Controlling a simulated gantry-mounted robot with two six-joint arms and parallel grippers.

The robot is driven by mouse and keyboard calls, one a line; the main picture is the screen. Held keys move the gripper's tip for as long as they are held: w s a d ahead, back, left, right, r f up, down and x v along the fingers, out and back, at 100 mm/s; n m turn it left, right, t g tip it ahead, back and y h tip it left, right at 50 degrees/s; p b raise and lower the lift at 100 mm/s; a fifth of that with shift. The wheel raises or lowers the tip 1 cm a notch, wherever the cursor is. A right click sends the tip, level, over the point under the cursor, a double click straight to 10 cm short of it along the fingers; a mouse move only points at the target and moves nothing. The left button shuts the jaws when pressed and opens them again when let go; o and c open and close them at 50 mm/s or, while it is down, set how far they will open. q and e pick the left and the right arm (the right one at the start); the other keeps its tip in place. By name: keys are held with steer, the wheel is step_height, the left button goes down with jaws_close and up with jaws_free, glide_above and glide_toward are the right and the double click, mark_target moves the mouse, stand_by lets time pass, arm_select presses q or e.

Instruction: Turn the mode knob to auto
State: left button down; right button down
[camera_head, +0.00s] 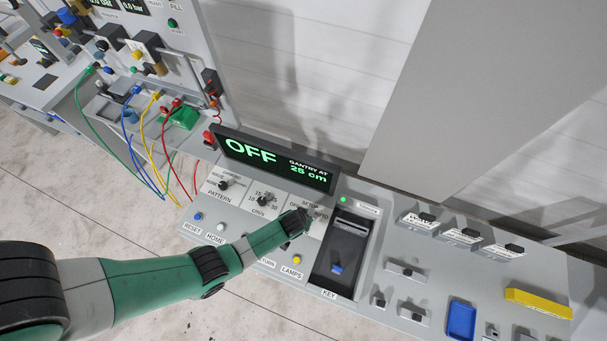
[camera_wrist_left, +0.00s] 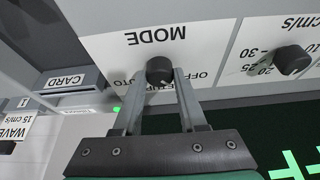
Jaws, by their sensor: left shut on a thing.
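The mode knob (camera_wrist_left: 159,69) is a small black dial on a white panel marked MODE, seen upside down in the left wrist view. Labels for AUTO, SETUP and OFF sit around it, partly covered by the fingers. My left gripper (camera_wrist_left: 164,80) is shut on the knob, one finger on each side. A pale mark shows at the knob's lower edge; I cannot tell exactly which label it faces. In the head view my left gripper (camera_head: 299,218) hides the knob. The display (camera_head: 273,162) reads OFF and GANTRY AT 25 cm. My right gripper is not in view.
The cm/s dial (camera_head: 262,200) and pattern dial (camera_head: 223,184) are left of the gripper. A card and key bay (camera_head: 342,245) is close on its right. Lamps (camera_head: 297,260) and other buttons line the front. Coloured cables (camera_head: 152,140) hang at the left.

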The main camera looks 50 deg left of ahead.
arm_select(q)
steer(key=shift+a+m+h, duration=0.1)
steer(key=shift+m+h, duration=0.3)
steer(key=shift+m, duration=0.6)
steer(key=m+h, duration=0.1)
steer(key=m, duration=0.1)
steer(key=shift+m, duration=0.3)
steer(key=m+h, duration=0.1)
steer(key=m, duration=0.3)
steer(key=shift+a+m+h+b, duration=0.15)
steer(key=shift+m+h+b, duration=0.15)
steer(key=shift+h+b, duration=0.1)
steer(key=shift+m+h, duration=0.3)
steer(key=shift+m, duration=0.5)
steer(key=m+p, duration=0.1)
steer(key=m, duration=0.1)
steer(key=shift+a+m+h, duration=0.1)
steer(key=shift+m+h, duration=0.3)
steer(key=shift+w+f+m+g+h, duration=0.1)
steer(key=shift+m+g+h, duration=0.2)
steer(key=shift+m+g, duration=0.55)
steer(key=shift+a+m, duration=0.1)
steer(key=shift+m, duration=1.05)
